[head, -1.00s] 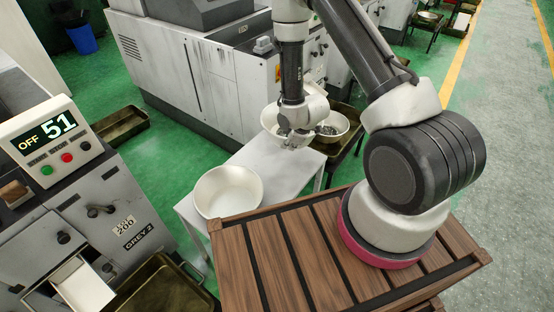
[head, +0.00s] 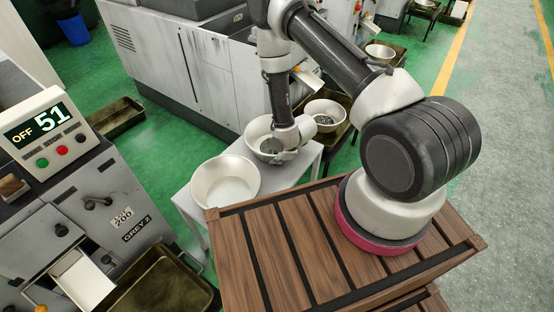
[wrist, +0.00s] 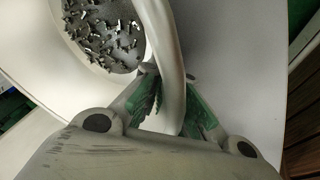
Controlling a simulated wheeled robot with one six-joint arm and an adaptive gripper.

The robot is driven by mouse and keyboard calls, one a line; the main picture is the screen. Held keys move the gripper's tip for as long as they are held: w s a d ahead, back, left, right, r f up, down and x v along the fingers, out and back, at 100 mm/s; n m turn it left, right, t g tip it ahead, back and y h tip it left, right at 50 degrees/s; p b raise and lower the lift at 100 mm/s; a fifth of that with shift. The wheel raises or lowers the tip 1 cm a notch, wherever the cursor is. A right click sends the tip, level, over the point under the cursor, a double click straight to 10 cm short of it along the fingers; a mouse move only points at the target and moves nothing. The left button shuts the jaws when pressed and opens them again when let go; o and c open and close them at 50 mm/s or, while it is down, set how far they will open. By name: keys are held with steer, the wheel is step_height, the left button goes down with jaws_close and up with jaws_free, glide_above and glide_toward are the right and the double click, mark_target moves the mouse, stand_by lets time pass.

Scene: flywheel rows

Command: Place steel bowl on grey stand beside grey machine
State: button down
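A steel bowl (head: 253,130) is at the far end of the light grey stand (head: 290,176). My gripper (head: 287,154) is shut on its near rim. In the wrist view the rim (wrist: 170,50) runs between the green finger pads of my gripper (wrist: 172,108), and small metal pieces (wrist: 105,35) lie in the bowl. I cannot tell whether the bowl touches the stand. A second, empty bowl (head: 225,182) sits on the near left of the stand. The grey machine (head: 90,200), labelled GREY 2, stands left of the stand.
Another bowl (head: 325,108) with metal pieces sits behind, to the right of the held bowl. A brown slatted top (head: 290,250) lies in front of the stand. An open tray (head: 165,280) is beside the machine. A larger machine (head: 195,75) stands behind.

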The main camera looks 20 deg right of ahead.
steer(key=c, duration=1.6)
jaws_free()
steer(key=shift+c, duration=0.2)
